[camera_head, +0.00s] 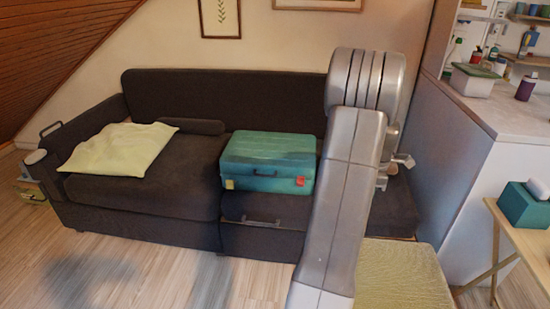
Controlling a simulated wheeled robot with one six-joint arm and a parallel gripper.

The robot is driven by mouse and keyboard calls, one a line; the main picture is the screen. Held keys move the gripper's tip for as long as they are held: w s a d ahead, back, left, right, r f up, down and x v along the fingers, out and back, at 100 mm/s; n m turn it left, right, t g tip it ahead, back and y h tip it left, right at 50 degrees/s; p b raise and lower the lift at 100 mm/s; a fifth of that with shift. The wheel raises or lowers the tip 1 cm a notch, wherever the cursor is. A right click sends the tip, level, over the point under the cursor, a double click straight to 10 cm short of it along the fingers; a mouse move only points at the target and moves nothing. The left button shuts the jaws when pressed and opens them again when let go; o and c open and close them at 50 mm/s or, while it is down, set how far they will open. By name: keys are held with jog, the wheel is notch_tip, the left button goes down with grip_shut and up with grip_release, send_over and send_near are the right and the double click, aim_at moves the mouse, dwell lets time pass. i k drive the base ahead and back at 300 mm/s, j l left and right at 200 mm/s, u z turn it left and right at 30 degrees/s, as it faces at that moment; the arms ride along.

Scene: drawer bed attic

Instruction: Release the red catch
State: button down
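A teal case (268,160) sits on the dark sofa seat, near the sofa's middle. The red catch (300,181) is on the right side of its front face. A yellow catch (229,184) is at the left of the same face, and a dark handle (266,174) lies between them. My grey arm stands upright in front of the sofa, right of the case. What seems to be my gripper (396,170) shows partly behind the arm, apart from the case. Its opening is not clear. Nothing is seen in it.
The sofa (140,213) has a drawer front with a handle (262,223) below the case. A pale yellow cloth (118,148) lies on the left seat. A yellow ottoman (405,275) stands at lower right, near a small wooden table (532,242). Floor at front left is clear.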

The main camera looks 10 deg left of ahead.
aim_at(300, 180)
jog(key=i+j, duration=0.25)
jog(key=j, duration=0.15)
jog(key=i+j, duration=0.5)
jog(key=j, duration=0.25)
